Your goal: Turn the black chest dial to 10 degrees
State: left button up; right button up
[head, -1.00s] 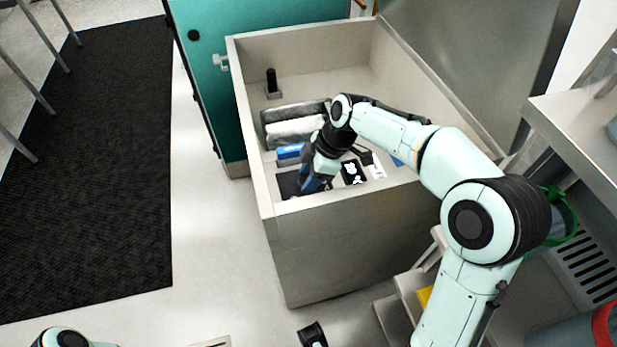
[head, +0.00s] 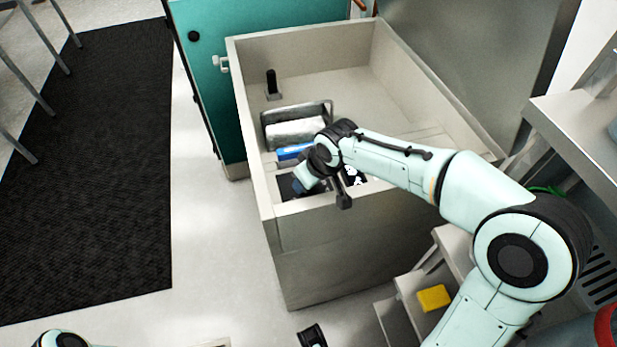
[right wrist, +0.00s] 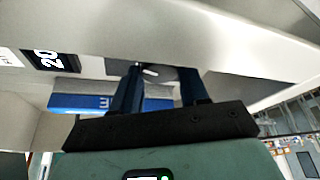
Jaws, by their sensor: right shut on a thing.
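The chest (head: 345,250) is an open grey box in the head view. Its black dial (right wrist: 160,74) shows in the right wrist view as a dark disc with a white mark, set in the rim. My right gripper (right wrist: 163,70) has its two blue fingers on either side of the dial and is shut on it. In the head view my right wrist hides the dial. A black display (right wrist: 49,55) beside it shows white digits that look like 20; it is partly visible in the head view (head: 353,176). My left gripper cannot be made out.
Inside the chest are a wire basket with a grey-white pack (head: 296,131), a blue box (head: 293,152) and a black upright piece (head: 272,84). A teal cabinet (head: 225,120) stands behind. A yellow object (head: 433,298) lies at lower right.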

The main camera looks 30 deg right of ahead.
jog(key=m+h+b, duration=0.1)
jog(key=m, duration=0.1)
jog(key=m+h+b, duration=0.1)
jog(key=m, duration=0.2)
jog(key=shift+a+f+m+b, duration=0.15)
jog(key=shift+m+b, duration=0.15)
jog(key=shift+b, duration=0.1)
jog(key=m+h+b, duration=0.1)
jog(key=m, duration=0.3)
jog(key=shift+a+g+h, duration=0.1)
jog(key=shift+g+h, duration=0.3)
pick_arm(q)
jog(key=shift+t, duration=0.4)
jog(key=f, duration=0.1)
jog(key=w+f, duration=0.2)
jog(key=shift+f+b, duration=0.35)
jog(key=shift+f, duration=0.05)
pick_arm(e)
jog(key=shift+m, duration=0.3)
pick_arm(q)
jog(key=shift+a, duration=0.1)
pick_arm(e)
jog(key=o, duration=1)
jog(key=shift+r, duration=0.25)
